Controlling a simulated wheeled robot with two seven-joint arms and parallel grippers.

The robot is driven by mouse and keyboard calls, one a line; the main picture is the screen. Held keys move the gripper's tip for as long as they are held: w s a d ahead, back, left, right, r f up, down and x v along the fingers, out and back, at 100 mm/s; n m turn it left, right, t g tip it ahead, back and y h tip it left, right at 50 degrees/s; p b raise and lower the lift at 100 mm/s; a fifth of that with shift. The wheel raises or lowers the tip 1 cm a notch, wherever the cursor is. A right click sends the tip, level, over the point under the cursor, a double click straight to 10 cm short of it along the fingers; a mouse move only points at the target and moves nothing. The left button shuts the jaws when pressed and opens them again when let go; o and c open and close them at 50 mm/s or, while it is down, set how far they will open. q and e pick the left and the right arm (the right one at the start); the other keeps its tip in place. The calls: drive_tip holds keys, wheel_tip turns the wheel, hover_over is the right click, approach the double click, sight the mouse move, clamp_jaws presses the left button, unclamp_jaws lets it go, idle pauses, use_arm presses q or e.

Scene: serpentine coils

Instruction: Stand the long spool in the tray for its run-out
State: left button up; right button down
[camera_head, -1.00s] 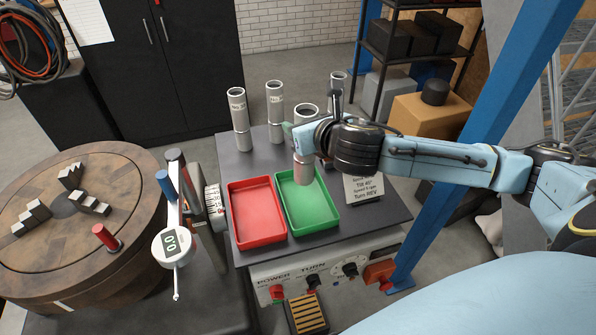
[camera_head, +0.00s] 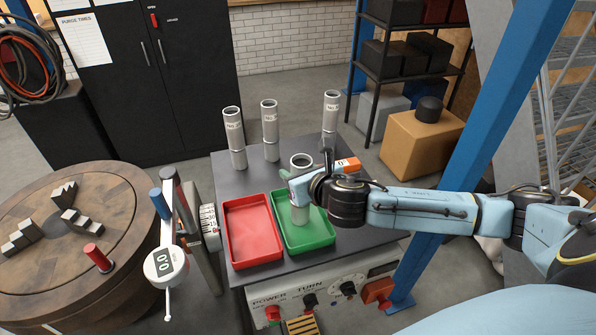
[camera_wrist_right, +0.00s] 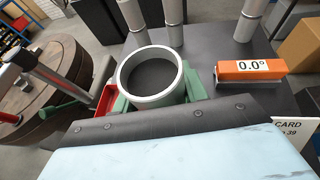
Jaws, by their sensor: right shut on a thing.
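A grey metal spool (camera_head: 299,214) is upright in my right gripper (camera_head: 300,185). Its lower end is over or in the back half of the green tray (camera_head: 322,240); I cannot tell whether it touches the tray floor. In the right wrist view the spool's open round rim (camera_wrist_right: 124,76) faces up, with green gripper or tray parts around it. The right gripper is shut around the spool's side, partly hidden by my wrist. The red tray (camera_head: 262,258) beside it is empty. My left gripper is not in view.
Three other grey spools stand at the back of the bench: left (camera_head: 234,138), middle (camera_head: 270,132) and right (camera_head: 330,115). An orange angle gauge reading 0.0° (camera_wrist_right: 249,68) sits right of the held spool.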

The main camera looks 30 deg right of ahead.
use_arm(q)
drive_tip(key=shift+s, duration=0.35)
use_arm(e)
drive_tip(key=c, duration=0.8)
unclamp_jaws()
drive_tip(key=shift+f, duration=0.1)
drive_tip(key=shift+o, duration=0.2)
drive_tip(key=shift+s+r, duration=0.1)
drive_tip(key=shift+r, duration=0.1)
drive_tip(key=v, duration=1.2)
drive_tip(key=shift+a, duration=0.1)
